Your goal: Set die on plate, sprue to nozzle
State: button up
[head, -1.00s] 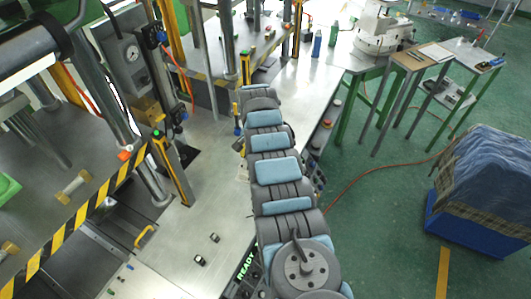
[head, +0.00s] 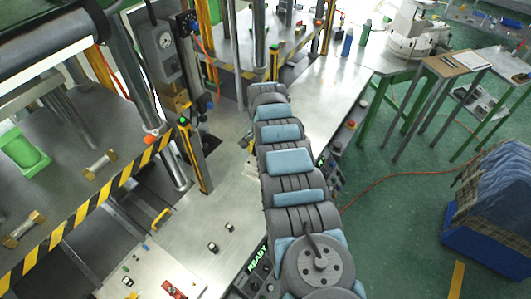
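My arm reaches from the bottom centre up the picture. Its far end is beside the middle press, and my gripper does not show. I cannot make out a die, a sprue or a nozzle for certain. The left press has a grey metal plate (head: 62,188) with a black-and-yellow striped front edge. On it are two brass dumbbell-shaped pieces (head: 100,165) and a green block (head: 24,152).
A steel bench (head: 205,225) with small black knobs lies left of my arm, beside a READY display (head: 257,257). A red part (head: 173,289) is at the bottom edge. Bottles (head: 347,43) stand at the back. A covered blue bin (head: 490,240) is on the right floor.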

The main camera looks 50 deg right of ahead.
aim_at(253, 160)
jog(key=shift+w+a, duration=0.4)
jog(key=shift+a, duration=0.05)
jog(key=shift+w+a+f, duration=0.1)
jog(key=shift+a, duration=0.2)
jog(key=shift+w, duration=0.25)
jog(key=shift+w+a, duration=0.15)
jog(key=shift+a, duration=0.1)
jog(key=shift+f, duration=0.1)
jog(key=shift+w+a, duration=0.25)
jog(key=shift+a, duration=0.1)
jog(key=shift+w, duration=0.1)
